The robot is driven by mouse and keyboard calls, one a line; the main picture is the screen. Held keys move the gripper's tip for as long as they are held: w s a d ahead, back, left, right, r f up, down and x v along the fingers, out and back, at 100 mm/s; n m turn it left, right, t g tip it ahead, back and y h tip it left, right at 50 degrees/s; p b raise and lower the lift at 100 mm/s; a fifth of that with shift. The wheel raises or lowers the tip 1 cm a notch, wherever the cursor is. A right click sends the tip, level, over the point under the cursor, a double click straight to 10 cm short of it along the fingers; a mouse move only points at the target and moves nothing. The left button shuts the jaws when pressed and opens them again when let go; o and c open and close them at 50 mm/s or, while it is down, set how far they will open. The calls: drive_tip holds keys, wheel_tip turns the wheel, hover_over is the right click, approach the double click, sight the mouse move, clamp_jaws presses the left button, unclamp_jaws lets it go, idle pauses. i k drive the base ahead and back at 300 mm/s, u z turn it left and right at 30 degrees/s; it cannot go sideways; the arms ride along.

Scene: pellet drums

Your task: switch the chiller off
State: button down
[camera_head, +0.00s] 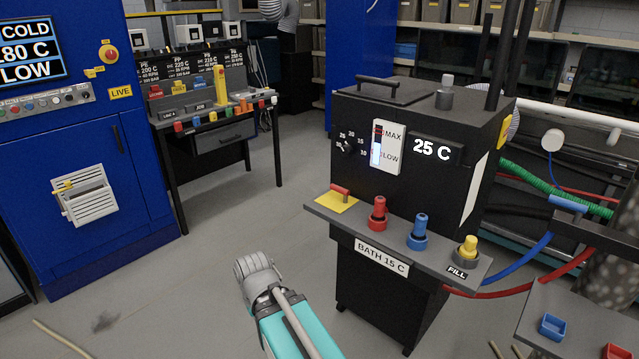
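The chiller (380,280) is a black cabinet right of centre with a lit display (434,149) reading 25 C. A dial (346,146) with numbers and a level gauge (377,150) marked MAX and LOW are on its front. On its grey front ledge, a red lever (341,191) sits on a yellow plate (334,203) at the left end. A red knob (377,210), a blue knob (420,229) and a yellow FILL knob (468,246) follow to the right. My arm shows at the bottom centre, left of the chiller; its gripper fingers are not visible.
A label (381,257) on the ledge reads BATH 15 C. Green, blue and red hoses run at the right. A grey bench (590,325) stands at bottom right. A blue machine (70,130) and a control desk (215,115) stand left. Floor between is clear.

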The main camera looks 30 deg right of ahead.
sight(345, 193)
drive_tip(key=u, duration=0.45)
drive_tip(key=k, duration=1)
drive_tip(key=z, duration=1.1)
drive_tip(key=i, duration=0.9)
